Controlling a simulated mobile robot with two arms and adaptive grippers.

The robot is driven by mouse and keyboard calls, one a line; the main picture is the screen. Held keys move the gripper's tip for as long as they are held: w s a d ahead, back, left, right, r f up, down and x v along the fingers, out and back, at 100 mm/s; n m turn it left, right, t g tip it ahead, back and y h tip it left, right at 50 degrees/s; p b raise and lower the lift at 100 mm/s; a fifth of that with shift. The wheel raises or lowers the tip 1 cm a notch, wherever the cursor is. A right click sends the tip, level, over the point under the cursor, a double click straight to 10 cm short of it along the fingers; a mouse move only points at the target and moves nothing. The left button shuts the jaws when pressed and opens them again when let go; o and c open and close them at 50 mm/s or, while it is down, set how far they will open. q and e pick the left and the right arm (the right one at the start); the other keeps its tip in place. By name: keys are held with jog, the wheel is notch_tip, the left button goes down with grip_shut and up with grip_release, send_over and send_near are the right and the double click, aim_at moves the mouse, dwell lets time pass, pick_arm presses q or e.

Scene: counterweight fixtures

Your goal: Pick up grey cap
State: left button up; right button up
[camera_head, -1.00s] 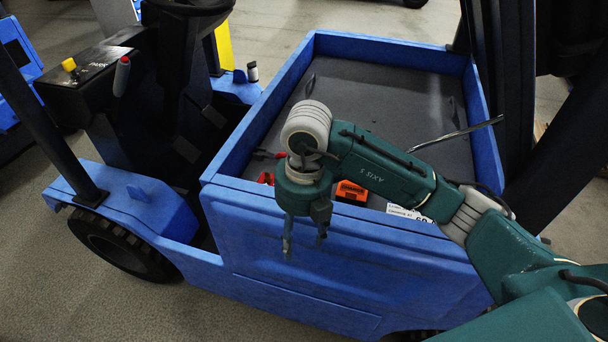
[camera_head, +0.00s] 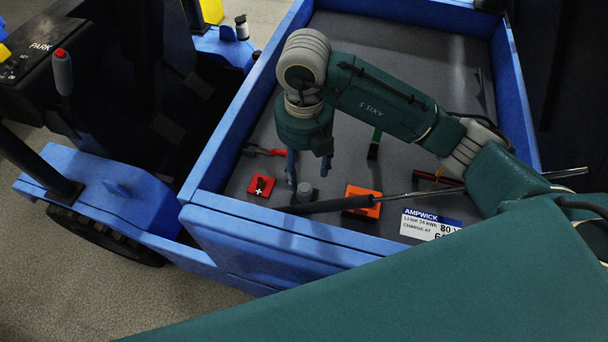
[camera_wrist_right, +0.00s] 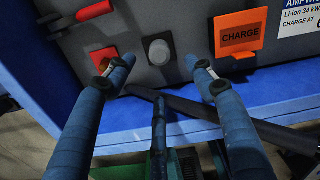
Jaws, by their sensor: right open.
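The grey cap (camera_head: 304,191) is a small round knob on the dark grey panel inside the blue tray-like bay, close to its front wall. It also shows in the right wrist view (camera_wrist_right: 159,50), on the panel between a red part and an orange flap. My right gripper (camera_head: 308,170) is open and empty, pointing down just above the cap. In the right wrist view its two blue fingers (camera_wrist_right: 159,62) stand apart, with the cap showing between their tips. Whether either finger touches the cap is not clear. My left gripper is not in view.
A red square part (camera_head: 261,186) sits left of the cap. An orange CHARGE flap (camera_head: 362,200) is to its right. A rod with a black handle (camera_head: 335,204) lies close in front. The blue front wall (camera_head: 290,240) borders the bay. A label (camera_head: 430,226) is at right.

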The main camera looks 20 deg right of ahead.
aim_at(304, 189)
jog(key=f, duration=0.1)
jog(key=s+f+p, duration=0.1)
jog(key=f, duration=0.1)
jog(key=shift+a+f, duration=0.1)
jog(key=shift+f, duration=0.5)
jog(key=shift+w+f, duration=0.1)
jog(key=shift+f, duration=0.15)
jog(key=f, duration=0.1)
jog(key=f+p, duration=0.1)
jog(key=f, duration=0.1)
jog(key=f+p, duration=0.1)
jog(key=shift+w+f, duration=0.25)
jog(key=shift+f, duration=0.2)
jog(key=shift+w+f, duration=0.1)
jog(key=shift+f, duration=0.05)
jog(key=shift+c, duration=0.8)
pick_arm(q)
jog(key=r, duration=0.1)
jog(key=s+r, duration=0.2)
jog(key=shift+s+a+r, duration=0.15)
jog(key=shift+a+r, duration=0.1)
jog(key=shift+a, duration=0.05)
pick_arm(e)
jog(key=c, duration=0.7)
